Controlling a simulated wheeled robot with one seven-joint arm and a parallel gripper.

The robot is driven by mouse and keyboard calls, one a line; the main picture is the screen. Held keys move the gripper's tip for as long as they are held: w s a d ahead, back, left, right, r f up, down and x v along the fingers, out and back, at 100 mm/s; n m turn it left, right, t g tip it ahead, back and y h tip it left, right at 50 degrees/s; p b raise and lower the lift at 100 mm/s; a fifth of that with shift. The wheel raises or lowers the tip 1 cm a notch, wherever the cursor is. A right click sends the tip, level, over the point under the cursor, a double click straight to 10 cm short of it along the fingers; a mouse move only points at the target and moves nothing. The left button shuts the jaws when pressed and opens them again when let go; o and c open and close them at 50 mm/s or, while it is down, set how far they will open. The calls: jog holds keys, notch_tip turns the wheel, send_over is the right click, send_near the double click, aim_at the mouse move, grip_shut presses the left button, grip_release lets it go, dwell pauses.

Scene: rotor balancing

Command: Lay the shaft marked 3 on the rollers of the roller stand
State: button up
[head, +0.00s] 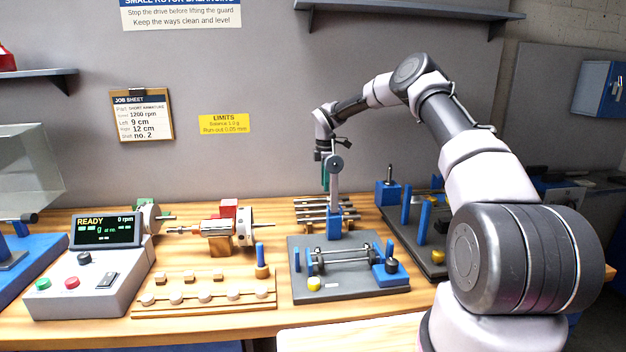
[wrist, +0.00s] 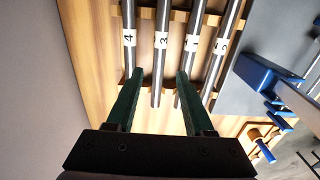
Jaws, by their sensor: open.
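The shaft marked 3 (wrist: 161,62) lies in the wooden rack among other steel shafts. In the wrist view my gripper (wrist: 160,76) is open and empty, its two green fingers on either side of the shaft marked 3. The right finger covers part of the neighbouring shaft (wrist: 194,22), whose label is hard to read. I cannot tell how high the fingers are above the shafts. In the head view my gripper (head: 325,180) is over the rack (head: 300,201), partly hidden by the stand's gauge. The roller stand (head: 308,291) has a grey base, blue posts and a silver bar with discs across it.
Shafts marked 4 (wrist: 129,38) and 5 (wrist: 222,46) lie at the sides. The stand's upright with its round gauge (head: 336,163) rises in front of the rack. The job sheet (head: 141,116) reads shaft no. 2. A control box (head: 95,275) stands left; another fixture (head: 437,257) is right.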

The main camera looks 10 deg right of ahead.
aim_at(324, 205)
jog(key=shift+a+f, duration=0.15)
jog(key=shift+f, duration=4.85)
jog(key=shift+c, duration=0.3)
grip_shut()
jog(key=shift+w+r, duration=0.1)
jog(key=shift+r, duration=3)
